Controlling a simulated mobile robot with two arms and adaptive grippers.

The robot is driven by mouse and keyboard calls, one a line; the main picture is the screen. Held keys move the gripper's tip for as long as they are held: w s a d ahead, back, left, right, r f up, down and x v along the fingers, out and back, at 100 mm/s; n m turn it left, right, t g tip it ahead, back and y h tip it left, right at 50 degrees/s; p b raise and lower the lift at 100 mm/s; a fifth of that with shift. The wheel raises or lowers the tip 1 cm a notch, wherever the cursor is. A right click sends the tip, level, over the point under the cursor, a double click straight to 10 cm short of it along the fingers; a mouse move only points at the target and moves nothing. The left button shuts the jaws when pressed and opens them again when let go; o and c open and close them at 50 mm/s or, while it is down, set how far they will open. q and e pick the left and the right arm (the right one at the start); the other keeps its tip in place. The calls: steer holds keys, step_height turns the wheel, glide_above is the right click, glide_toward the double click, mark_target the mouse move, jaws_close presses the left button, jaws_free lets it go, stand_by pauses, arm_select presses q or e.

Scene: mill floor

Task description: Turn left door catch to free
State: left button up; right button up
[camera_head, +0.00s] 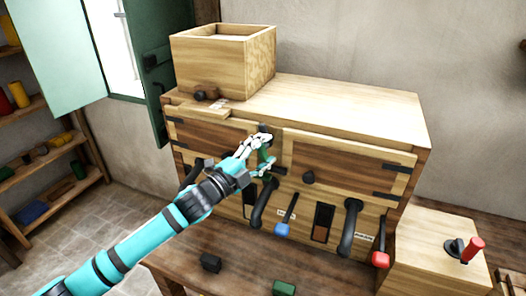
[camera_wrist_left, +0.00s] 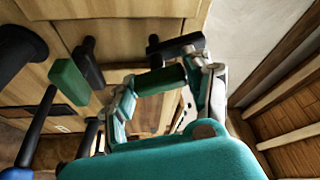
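The wooden cabinet has a left door (camera_head: 210,138) and a right door (camera_head: 340,167), both closed, with dark catches near the middle of the front. My left gripper (camera_head: 262,157) is at the left door's catch, its fingers spread, and hides most of it. In the left wrist view, the left catch's green grip (camera_wrist_left: 160,80) lies between the fingers of my left gripper (camera_wrist_left: 165,92). Whether they touch it is unclear. A second green grip (camera_wrist_left: 68,82) on a black stem is to the left there. My right gripper is not in view.
Below the doors are black handles (camera_head: 350,228), a blue-tipped lever (camera_head: 287,215) and a red-tipped lever (camera_head: 381,258). An open wooden box (camera_head: 225,70) stands on top. A black block (camera_head: 210,263) and a green block (camera_head: 284,288) lie on the bench in front.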

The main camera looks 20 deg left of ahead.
arm_select(q)
steer(key=o, duration=0.3)
steer(key=v, duration=1.2)
steer(key=shift+f, duration=0.15)
